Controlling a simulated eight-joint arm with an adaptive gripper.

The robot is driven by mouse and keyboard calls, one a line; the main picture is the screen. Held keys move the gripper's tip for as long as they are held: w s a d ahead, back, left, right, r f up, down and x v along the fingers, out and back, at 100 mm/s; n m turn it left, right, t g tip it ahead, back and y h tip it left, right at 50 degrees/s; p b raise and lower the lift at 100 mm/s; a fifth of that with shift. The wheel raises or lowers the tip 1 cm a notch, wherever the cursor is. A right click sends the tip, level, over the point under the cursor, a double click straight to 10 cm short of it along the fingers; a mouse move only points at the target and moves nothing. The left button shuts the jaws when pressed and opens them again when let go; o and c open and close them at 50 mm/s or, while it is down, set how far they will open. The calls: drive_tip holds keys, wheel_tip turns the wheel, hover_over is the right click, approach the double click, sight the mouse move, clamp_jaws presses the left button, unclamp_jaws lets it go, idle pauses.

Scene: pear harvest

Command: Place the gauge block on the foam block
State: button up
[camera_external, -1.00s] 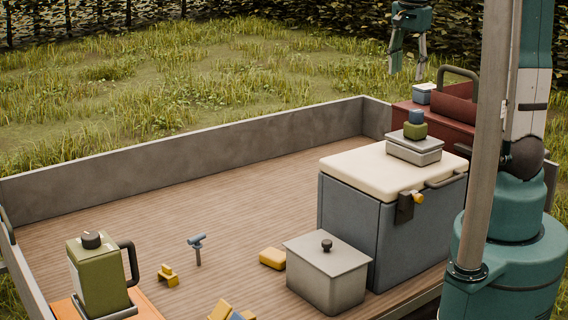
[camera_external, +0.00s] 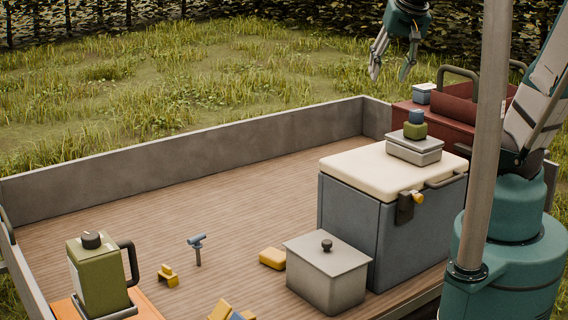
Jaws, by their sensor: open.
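My gripper (camera_external: 390,70) hangs high at the top right, its two fingers spread apart and empty, with grass behind it. No piece is clearly marked as the gauge block or the foam block, and I cannot tell which is which. A yellow block (camera_external: 272,258) with rounded edges lies on the wooden floor beside the grey lidded box. A small blue block (camera_external: 416,116) sits on a green block (camera_external: 415,130), on a grey case (camera_external: 414,150) on the cooler's cream lid. My gripper is apart from all of these.
The cooler (camera_external: 345,220) and the lidded grey box (camera_external: 328,275) fill the right side. A red toolbox (camera_external: 455,125) with a small blue-and-white box (camera_external: 422,93) stands behind. A green canister (camera_external: 98,275), yellow piece (camera_external: 168,275) and blue-topped post (camera_external: 197,245) are left.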

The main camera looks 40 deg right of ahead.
drive_tip(key=s+a+f+n+t, duration=0.2)
drive_tip(key=s+a+n, duration=0.4)
drive_tip(key=a, duration=0.2)
drive_tip(key=shift+s+y, duration=0.4)
